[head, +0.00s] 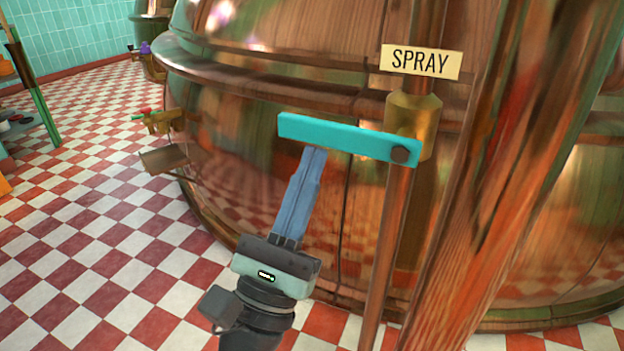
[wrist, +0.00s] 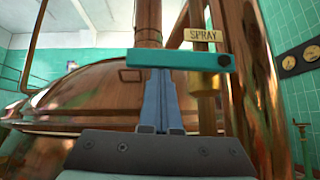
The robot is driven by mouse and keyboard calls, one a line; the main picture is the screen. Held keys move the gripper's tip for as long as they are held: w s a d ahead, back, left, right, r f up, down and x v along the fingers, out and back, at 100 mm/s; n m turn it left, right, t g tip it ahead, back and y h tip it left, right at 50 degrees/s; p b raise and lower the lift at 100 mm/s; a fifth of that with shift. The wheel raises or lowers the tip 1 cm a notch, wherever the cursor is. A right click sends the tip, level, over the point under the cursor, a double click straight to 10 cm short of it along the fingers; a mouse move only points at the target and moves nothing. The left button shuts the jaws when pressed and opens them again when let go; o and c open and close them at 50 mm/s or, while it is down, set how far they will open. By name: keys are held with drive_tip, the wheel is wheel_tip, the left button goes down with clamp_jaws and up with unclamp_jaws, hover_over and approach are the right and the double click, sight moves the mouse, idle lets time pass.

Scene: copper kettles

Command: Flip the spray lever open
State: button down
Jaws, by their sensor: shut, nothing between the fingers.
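The spray lever (head: 335,136) is a flat turquoise bar, close to level, reaching left from a dark pivot bolt on a brass valve body (head: 412,113). A cream SPRAY label (head: 420,62) is on the pipe above it. My gripper (head: 316,152) has blue fingers, shut together and empty. Its tips are at the lower edge of the lever, left of its middle; I cannot tell whether they touch. In the wrist view the lever (wrist: 165,59) lies across the top of the fingers (wrist: 160,72), hiding their tips, with its pivot at the right.
A large copper kettle (head: 255,125) fills the space behind the lever. A thin copper pipe (head: 389,260) runs down below the valve, and a thick copper pipe (head: 490,190) stands right of it. The red and white checkered floor (head: 90,230) is open at the left.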

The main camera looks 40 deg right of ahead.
sight(303, 129)
drive_tip(key=shift+r+m+g, duration=0.15)
drive_tip(key=shift+m+g, duration=0.25)
drive_tip(key=shift+g, duration=0.1)
drive_tip(key=m+g+b, duration=0.1)
drive_tip(key=r+m+g+b, duration=0.1)
drive_tip(key=m+g, duration=0.1)
drive_tip(key=m+g+b, duration=0.1)
drive_tip(key=m+g, duration=0.1)
drive_tip(key=shift+w+a+r+h, duration=0.15)
drive_tip(key=shift+w+r+h, duration=0.15)
drive_tip(key=shift+r, duration=0.05)
drive_tip(key=m+g, duration=0.1)
drive_tip(key=r+m+g+b, duration=0.1)
drive_tip(key=m+g, duration=0.1)
drive_tip(key=m, duration=0.1)
drive_tip(key=shift+r+b, duration=0.25)
drive_tip(key=shift+b, duration=0.1)
drive_tip(key=m+g, duration=0.1)
drive_tip(key=r+m+g+y+b, duration=0.1)
drive_tip(key=m+g, duration=0.1)
drive_tip(key=shift+r+y, duration=0.3)
drive_tip(key=s+d+r+m+g+y, duration=0.1)
drive_tip(key=s+r+m+y, duration=0.1)
drive_tip(key=m, duration=0.4)
drive_tip(key=s+d+r+m+g+y+p, duration=0.1)
drive_tip(key=s+r+m+g+y, duration=0.1)
drive_tip(key=r+m+y, duration=0.3)
drive_tip(key=shift+s+m+y, duration=0.6)
drive_tip(key=shift+m+y, duration=0.1)
drive_tip(key=shift+d+r, duration=0.1)
